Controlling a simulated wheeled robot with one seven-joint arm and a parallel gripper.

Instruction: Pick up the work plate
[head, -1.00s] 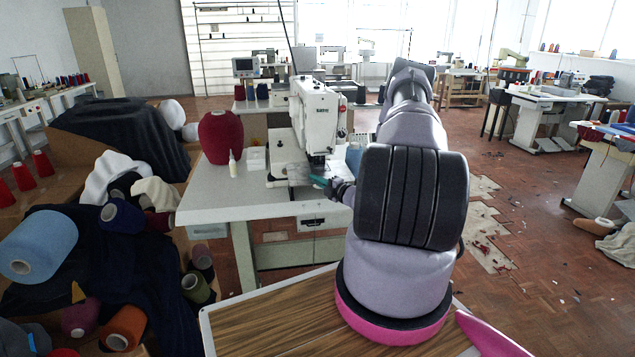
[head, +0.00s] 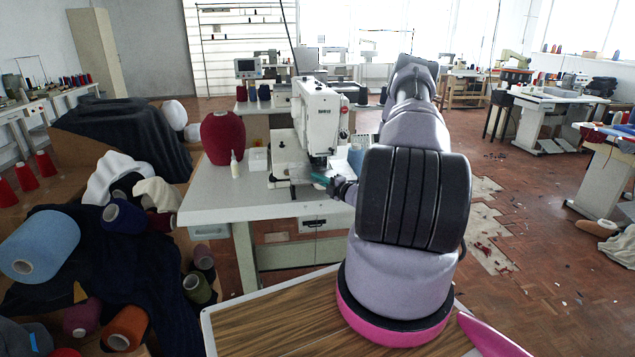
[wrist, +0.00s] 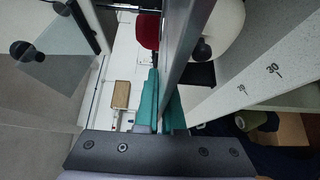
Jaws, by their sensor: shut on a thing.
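My gripper (head: 320,180) reaches over the white table to the base of the white sewing machine (head: 318,112), below its head. In the wrist view the teal fingers of my gripper (wrist: 164,108) are shut on a thin grey plate seen nearly edge-on, which I take to be the work plate (wrist: 188,62). The plate runs up and away from between the fingers. In the head view the plate is too small and too close to the machine base to make out clearly. I cannot tell whether it still touches the machine.
A dark red yarn cone (head: 222,138), a small white bottle (head: 235,164) and a white box (head: 258,159) stand left of the machine. A blue item (head: 356,160) is close to my arm on the right. The table's front left (head: 220,208) is clear.

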